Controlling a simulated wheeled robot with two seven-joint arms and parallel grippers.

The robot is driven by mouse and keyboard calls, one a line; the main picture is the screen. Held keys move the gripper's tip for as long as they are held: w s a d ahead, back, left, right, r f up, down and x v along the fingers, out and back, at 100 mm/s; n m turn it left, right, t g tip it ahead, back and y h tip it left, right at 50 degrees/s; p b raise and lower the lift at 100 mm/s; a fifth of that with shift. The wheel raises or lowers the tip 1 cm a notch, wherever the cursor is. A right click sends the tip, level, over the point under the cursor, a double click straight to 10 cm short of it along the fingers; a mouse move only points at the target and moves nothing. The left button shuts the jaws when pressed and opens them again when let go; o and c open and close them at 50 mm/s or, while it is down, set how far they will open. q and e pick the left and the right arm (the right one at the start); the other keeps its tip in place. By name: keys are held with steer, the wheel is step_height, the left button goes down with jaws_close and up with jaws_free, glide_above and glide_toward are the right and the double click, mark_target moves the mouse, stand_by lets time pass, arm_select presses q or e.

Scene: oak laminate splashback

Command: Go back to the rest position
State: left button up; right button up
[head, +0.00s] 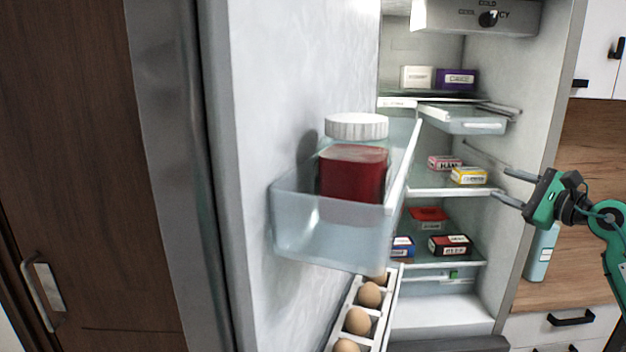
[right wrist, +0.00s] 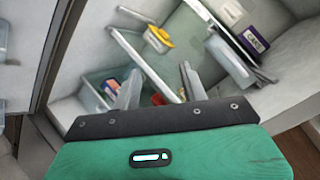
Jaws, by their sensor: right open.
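My right gripper (head: 507,187) is in the right part of the head view, at the right side of the open fridge (head: 544,110). Its two fingers point left toward the shelves, apart, with nothing between them. In the right wrist view the open gripper (right wrist: 158,90) also shows empty, with shelves and boxes beyond it. My left gripper is not in view.
The open fridge door carries a bin (head: 330,232) with a red jar (head: 352,174). Eggs (head: 358,321) sit in a rack below. Boxes, including a yellow one (head: 469,175) and a purple one (head: 456,79), stand on the shelves. A pale blue bottle (head: 540,255) is below my right gripper.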

steer(key=w+f+m+t+h, duration=0.1)
steer(key=w+f+m, duration=0.1)
steer(key=f+m, duration=1.2)
steer(key=w+f+m+h, duration=0.1)
steer(key=f+m, duration=0.4)
steer(key=f, duration=1.7)
steer(key=s+a+f+m+g+h, duration=0.1)
steer(key=s+f+m+h, duration=0.4)
steer(key=f, duration=1)
steer(key=s+a+f+m+g+h, duration=0.1)
steer(key=s+f+m+g, duration=0.1)
steer(key=s+f+m, duration=0.9)
steer(key=s+a+f+m+g+h, duration=0.1)
steer(key=s+a+f+m+g, duration=0.2)
steer(key=s+f, duration=0.75)
steer(key=s+a+f+m+g, duration=0.15)
steer(key=s+f+m, duration=0.25)
steer(key=s+f, duration=0.7)
steer(key=s+a+f+m+g, duration=0.2)
steer(key=s+a+f, duration=0.1)
steer(key=s, duration=0.7)
steer(key=s+a+f+m+g, duration=0.3)
steer(key=s+f, duration=0.3)
steer(key=s, duration=0.3)
steer(key=s+a+f+m+g, duration=0.2)
steer(key=s+a+f+g, duration=0.1)
steer(key=s, duration=0.7)
steer(key=shift+s+a+f+m, duration=0.2)
steer(key=shift+s+f+m, duration=0.15)
steer(key=shift+f, duration=0.5)
